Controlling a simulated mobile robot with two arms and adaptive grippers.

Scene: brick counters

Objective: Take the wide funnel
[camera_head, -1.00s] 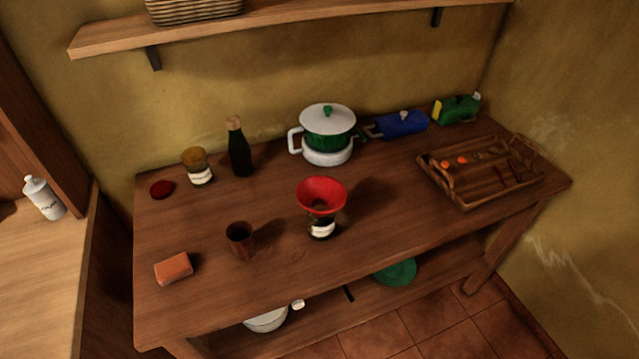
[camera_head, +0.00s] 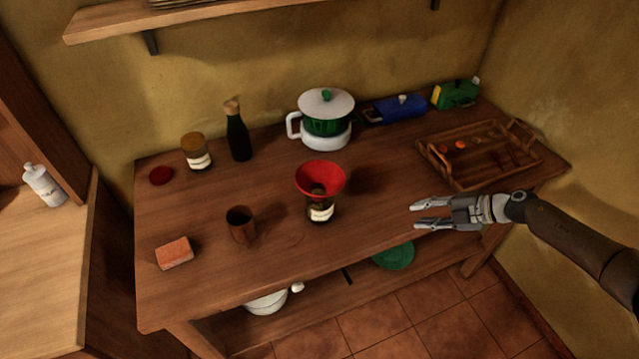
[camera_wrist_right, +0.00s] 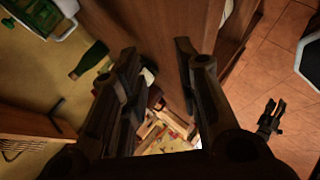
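The red wide funnel (camera_head: 320,178) sits upright, mouth up, on a dark jar with a pale label (camera_head: 321,212), near the middle of the wooden counter. My right gripper (camera_head: 415,217) is open and empty, to the right of the funnel and apart from it, over the counter's front edge, fingers pointing left. In the right wrist view its two dark fingers (camera_wrist_right: 158,72) stand apart; I cannot make out the funnel there. A small dark two-fingered gripper, apparently my left (camera_wrist_right: 270,116), shows over the floor tiles with its fingers apart. It is not in the head view.
A brown cup (camera_head: 241,226) and an orange block (camera_head: 174,253) lie left of the funnel. A wooden tray (camera_head: 466,184) is at right. A shelf (camera_head: 250,16) hangs above.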

